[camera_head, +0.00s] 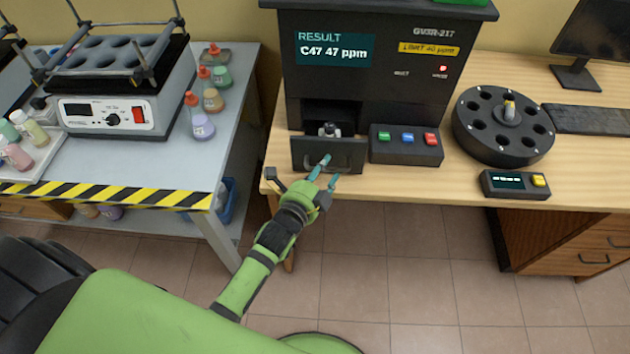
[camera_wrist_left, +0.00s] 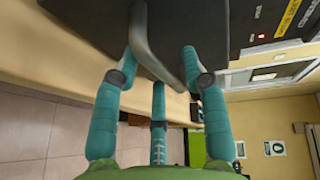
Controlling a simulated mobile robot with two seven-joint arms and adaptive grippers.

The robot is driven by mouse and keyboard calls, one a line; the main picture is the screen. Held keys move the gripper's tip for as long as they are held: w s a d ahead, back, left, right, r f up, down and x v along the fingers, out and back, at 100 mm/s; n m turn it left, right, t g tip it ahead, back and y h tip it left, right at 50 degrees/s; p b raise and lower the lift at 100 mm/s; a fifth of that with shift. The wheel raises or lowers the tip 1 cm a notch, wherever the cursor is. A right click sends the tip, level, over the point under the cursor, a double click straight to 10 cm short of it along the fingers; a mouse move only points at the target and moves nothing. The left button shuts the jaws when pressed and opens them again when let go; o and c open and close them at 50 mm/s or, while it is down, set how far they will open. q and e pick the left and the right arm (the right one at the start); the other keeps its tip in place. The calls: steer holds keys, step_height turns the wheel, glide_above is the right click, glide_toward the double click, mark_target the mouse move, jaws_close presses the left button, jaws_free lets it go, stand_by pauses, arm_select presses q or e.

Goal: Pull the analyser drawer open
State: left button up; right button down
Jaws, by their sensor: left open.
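The dark analyser (camera_head: 375,75) stands on the wooden table, its screen reading "C47 47 ppm". Its drawer (camera_head: 308,155) juts out below a dark opening, with a small metallic, dark-topped item (camera_head: 329,130) showing behind the drawer front. My left gripper (camera_head: 329,169) is at the drawer front, its teal fingers spread. In the left wrist view the grey drawer handle (camera_wrist_left: 153,45) runs between the open fingers of the left gripper (camera_wrist_left: 160,58); whether they touch it I cannot tell. My right gripper is not in view.
A button box (camera_head: 405,145) stands right of the drawer, then a round black carousel (camera_head: 470,140) and a small display unit (camera_head: 514,184). A grey bench (camera_head: 235,110) with a heater and bottles stands left, across a gap. The tiled floor in front is clear.

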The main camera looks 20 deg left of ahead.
arm_select(q)
steer(key=v, duration=1.1)
steer(key=shift+s, duration=0.2)
steer(key=s+a+f+n+g, duration=0.1)
steer(key=s+f+n+g, duration=0.4)
steer(key=f, duration=0.9)
steer(key=s+f+n+g, duration=0.3)
steer(key=s+f, duration=0.3)
steer(key=f, duration=0.9)
steer(key=s+a+f+n+g, duration=0.1)
steer(key=s+f+n+g, duration=0.1)
steer(key=s+f, duration=0.2)
steer(key=s+a+f+n+g+y, duration=0.1)
steer(key=s+a+f+n+g, duration=0.1)
steer(key=s, duration=0.8)
steer(key=s+a+f+n+g+y, duration=0.1)
steer(key=s+a+f+n+g, duration=0.1)
steer(key=s+f+n, duration=0.2)
steer(key=s+f, duration=0.2)
steer(key=s, duration=0.1)
steer(key=shift+f+g, duration=0.3)
steer(key=shift+g, duration=0.1)
